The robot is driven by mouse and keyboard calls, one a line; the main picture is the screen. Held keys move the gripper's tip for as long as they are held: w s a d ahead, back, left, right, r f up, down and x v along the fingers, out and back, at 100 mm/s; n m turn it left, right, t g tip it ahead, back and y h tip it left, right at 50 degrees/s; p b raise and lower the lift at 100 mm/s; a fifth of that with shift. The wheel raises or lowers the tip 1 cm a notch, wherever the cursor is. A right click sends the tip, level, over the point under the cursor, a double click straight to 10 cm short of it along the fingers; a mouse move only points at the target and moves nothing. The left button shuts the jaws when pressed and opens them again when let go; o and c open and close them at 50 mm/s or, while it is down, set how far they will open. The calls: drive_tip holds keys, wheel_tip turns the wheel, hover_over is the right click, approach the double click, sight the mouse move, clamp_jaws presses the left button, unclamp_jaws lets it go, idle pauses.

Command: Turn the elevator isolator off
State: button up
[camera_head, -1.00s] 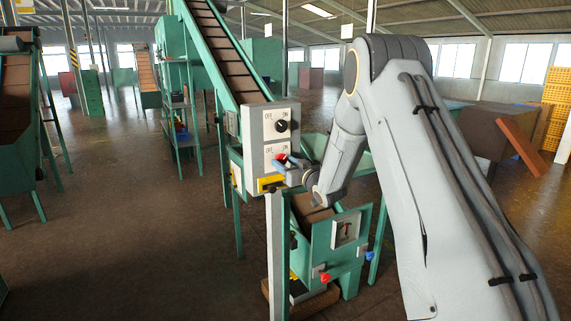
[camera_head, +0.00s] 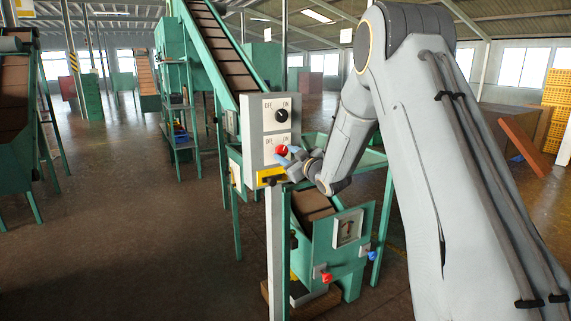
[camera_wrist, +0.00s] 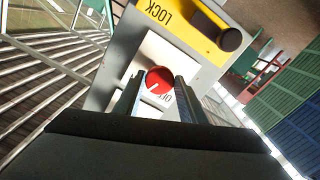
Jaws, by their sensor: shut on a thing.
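A grey control box (camera_head: 254,150) on a post carries two rotary switches with OFF and ON labels. The upper switch is a black knob (camera_head: 282,115). The lower one is a red knob (camera_head: 281,150) with a yellow LOCK plate (camera_head: 269,176) below it. My gripper (camera_head: 288,155) is at the red knob, reaching in from the right. In the wrist view the red knob (camera_wrist: 159,78) sits between the fingertips, which are shut on it. A white pointer line shows on its face. An OFF label is partly hidden by a finger; the ON label is not readable there.
A green inclined conveyor (camera_head: 215,45) rises behind the box. The floor to the left is open. Yellow crates (camera_head: 556,105) are stacked at the far right.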

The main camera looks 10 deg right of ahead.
drive_tip(key=n+b, duration=0.3)
drive_tip(key=b, duration=0.1)
drive_tip(key=shift+w+f+n+b, duration=0.1)
drive_tip(key=shift+f+n+b, duration=0.1)
drive_tip(key=shift+n+b, duration=0.2)
drive_tip(key=n+b, duration=0.3)
drive_tip(key=b, duration=0.1)
drive_tip(key=shift+n+b, duration=0.3)
drive_tip(key=shift+b, duration=0.1)
drive_tip(key=n+b, duration=0.3)
drive_tip(key=b, duration=0.1)
drive_tip(key=shift+b, duration=0.35)
drive_tip(key=n+b, duration=0.2)
drive_tip(key=b, duration=0.1)
drive_tip(key=shift+r+n, duration=0.2)
drive_tip(key=shift+n, duration=0.1)
drive_tip(key=o, duration=1.1)
drive_tip(key=shift+c, duration=0.2)
drive_tip(key=shift+r, duration=0.1)
